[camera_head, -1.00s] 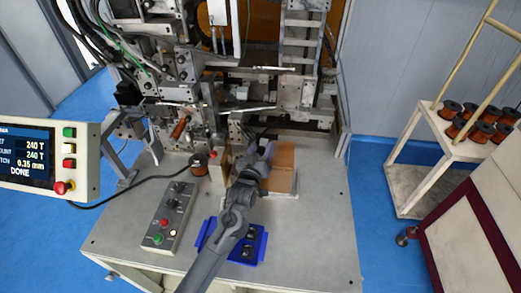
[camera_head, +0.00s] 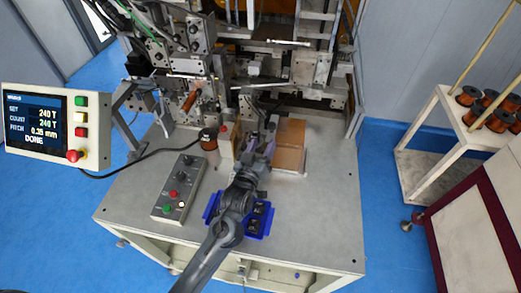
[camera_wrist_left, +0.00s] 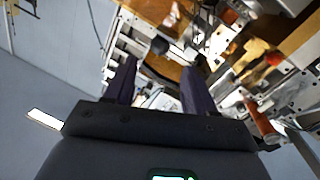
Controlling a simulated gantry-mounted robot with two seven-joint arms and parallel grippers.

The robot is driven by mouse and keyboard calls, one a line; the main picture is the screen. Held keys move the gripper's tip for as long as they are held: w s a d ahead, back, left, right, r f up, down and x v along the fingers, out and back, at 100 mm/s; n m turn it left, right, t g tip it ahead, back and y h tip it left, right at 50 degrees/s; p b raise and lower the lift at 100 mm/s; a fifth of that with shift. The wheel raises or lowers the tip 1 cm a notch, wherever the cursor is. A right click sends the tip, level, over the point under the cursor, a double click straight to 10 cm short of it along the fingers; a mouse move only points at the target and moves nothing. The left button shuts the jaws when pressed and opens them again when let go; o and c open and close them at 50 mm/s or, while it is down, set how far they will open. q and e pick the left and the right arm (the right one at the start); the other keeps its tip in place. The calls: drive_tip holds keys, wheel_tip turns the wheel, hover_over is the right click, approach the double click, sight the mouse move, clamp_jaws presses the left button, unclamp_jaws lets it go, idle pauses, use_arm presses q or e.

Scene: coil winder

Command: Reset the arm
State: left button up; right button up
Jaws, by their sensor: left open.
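My left gripper (camera_head: 262,138) is over the table in front of the winding machine, its jaws pointing toward the machine. Its two dark fingers stand apart with nothing between them in the left wrist view (camera_wrist_left: 158,82). My left arm reaches in from the bottom of the head view and crosses above the blue tray (camera_head: 262,222), hiding part of it. My right gripper does not show.
The coil winder (camera_head: 200,75) stands behind the gripper. A button box (camera_head: 179,190) sits front left. A display (camera_head: 35,127) reads DONE. A cart (camera_head: 440,150) with spools stands right.

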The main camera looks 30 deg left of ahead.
use_arm(q)
drive_tip(key=shift+s+d, duration=0.15)
drive_tip(key=shift+s, duration=0.4)
drive_tip(key=s+d+f+m+g+h, duration=0.1)
drive_tip(key=s+f+g, duration=0.1)
drive_tip(key=s, duration=0.3)
drive_tip(key=s+d+f+m+g+h, duration=0.1)
drive_tip(key=s+d+f+m+g, duration=0.1)
drive_tip(key=s+f, duration=0.3)
drive_tip(key=s+d+f+m+g+h, duration=0.1)
drive_tip(key=s+f+m+g+h, duration=0.1)
drive_tip(key=s+f+g, duration=0.2)
drive_tip(key=shift+s+d, duration=0.15)
drive_tip(key=shift+s, duration=0.5)
drive_tip(key=s+f+m+g, duration=0.25)
drive_tip(key=s+g, duration=0.35)
drive_tip(key=s, duration=1)
wheel_tip(320, 180, up, 18)
drive_tip(key=w+p, duration=0.1)
drive_tip(key=p, duration=1.7)
drive_tip(key=shift+d+r+m, duration=0.15)
drive_tip(key=shift+d+m, duration=0.2)
drive_tip(key=shift+d, duration=0.1)
